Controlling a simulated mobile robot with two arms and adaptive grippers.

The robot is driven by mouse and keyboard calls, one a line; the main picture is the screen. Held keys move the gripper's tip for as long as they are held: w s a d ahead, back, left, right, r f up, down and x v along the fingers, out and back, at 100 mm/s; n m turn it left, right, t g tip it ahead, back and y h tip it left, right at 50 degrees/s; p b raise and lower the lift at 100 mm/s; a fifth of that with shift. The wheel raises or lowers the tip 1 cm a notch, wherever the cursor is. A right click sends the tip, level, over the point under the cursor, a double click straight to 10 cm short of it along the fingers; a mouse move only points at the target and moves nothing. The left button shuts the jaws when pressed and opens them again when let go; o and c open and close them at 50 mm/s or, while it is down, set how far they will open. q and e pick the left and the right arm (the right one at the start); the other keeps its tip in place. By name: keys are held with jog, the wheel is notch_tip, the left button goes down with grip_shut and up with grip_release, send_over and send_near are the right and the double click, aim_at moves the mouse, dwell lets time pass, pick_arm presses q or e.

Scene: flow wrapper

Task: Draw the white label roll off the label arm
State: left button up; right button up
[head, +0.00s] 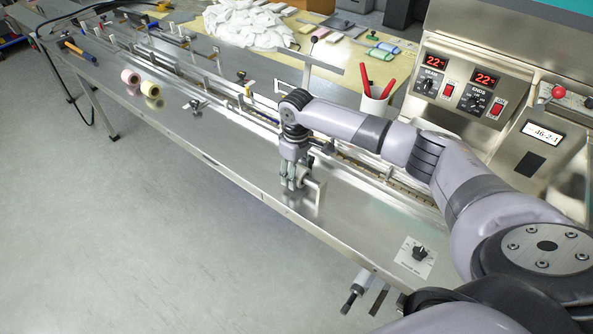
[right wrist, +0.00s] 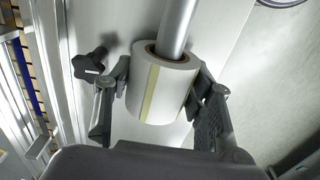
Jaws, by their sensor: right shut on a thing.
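The white label roll (right wrist: 162,92) sits on the label arm (right wrist: 179,22), a grey metal rod, in the right wrist view. The rod enters the brown core at the roll's far end. A yellowish stripe runs along the roll's side. My right gripper (right wrist: 162,88) is shut on the roll, one finger on each side. In the head view my right gripper (head: 295,183) points down at the front edge of the steel table, and its fingers mostly hide the roll. My left gripper is not in view.
A black knob (right wrist: 89,64) stands left of the roll. A pink roll (head: 130,77) and a yellowish roll (head: 150,89) lie on the steel table (head: 215,140) farther left.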

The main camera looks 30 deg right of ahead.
dwell(0.3)
jog(key=shift+w+a+b, duration=0.35)
jog(key=shift+w+b, duration=0.05)
jog(key=shift+w, duration=0.35)
jog(key=shift+w+a+b, duration=0.3)
jog(key=shift+w+b, duration=0.05)
jog(key=shift+w, duration=0.35)
jog(key=shift+w+a+f+b, duration=0.1)
jog(key=shift+w+a+b, duration=0.2)
jog(key=shift+w+b, duration=0.3)
jog(key=shift+w+a+b, duration=0.3)
jog(key=shift+w+b, duration=0.05)
jog(key=shift+w, duration=0.45)
jog(key=shift+w+a, duration=0.1)
jog(key=shift+w, duration=0.25)
